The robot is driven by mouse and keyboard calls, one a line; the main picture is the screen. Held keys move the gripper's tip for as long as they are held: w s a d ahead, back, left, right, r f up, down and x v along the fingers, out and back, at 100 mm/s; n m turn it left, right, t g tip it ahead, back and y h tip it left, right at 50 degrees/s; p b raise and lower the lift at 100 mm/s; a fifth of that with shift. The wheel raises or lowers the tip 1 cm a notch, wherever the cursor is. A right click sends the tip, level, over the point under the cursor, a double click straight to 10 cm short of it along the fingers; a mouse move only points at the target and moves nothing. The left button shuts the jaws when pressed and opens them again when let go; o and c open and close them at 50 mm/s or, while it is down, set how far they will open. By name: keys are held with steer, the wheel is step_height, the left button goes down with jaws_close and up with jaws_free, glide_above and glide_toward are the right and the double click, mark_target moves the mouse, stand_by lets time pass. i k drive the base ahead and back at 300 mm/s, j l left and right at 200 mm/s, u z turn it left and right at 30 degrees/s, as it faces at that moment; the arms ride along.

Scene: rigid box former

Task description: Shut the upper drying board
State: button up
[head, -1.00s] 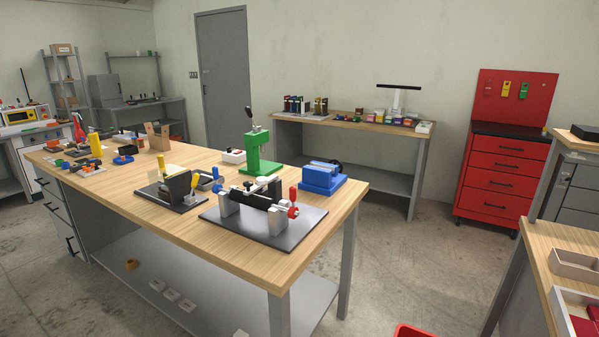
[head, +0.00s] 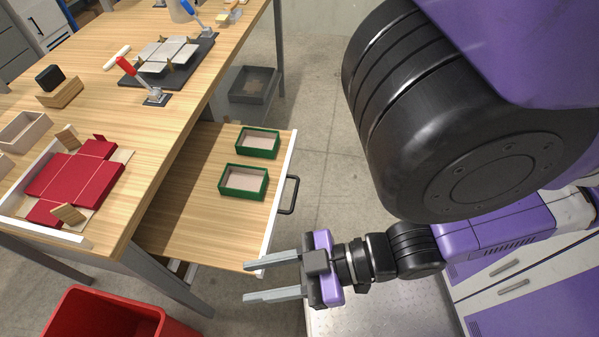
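The upper drying board (head: 190,215) is a wooden pull-out board that sticks out from under the bench top. It has a white front edge and a black handle (head: 289,195). Two green-rimmed boxes, one far (head: 258,142) and one near (head: 244,182), lie on it. My gripper (head: 247,282) is open, its two grey fingers apart and pointing left with nothing seen between them. It is by the near end of the board's front edge, below the handle in the picture. I cannot tell its height or whether it touches the board.
A red bin (head: 105,315) stands on the floor below. Open floor lies beyond the handle.

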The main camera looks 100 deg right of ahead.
mark_target(187, 218)
steer(key=k+j+z, duration=0.15)
steer(key=z, duration=0.2)
steer(key=k+z, duration=0.55)
steer(key=z, duration=0.15)
steer(key=k, duration=0.25)
steer(key=j+z, duration=0.1)
steer(key=z, duration=0.2)
steer(key=j+z, duration=0.15)
steer(key=z, duration=0.2)
steer(key=i, duration=0.05)
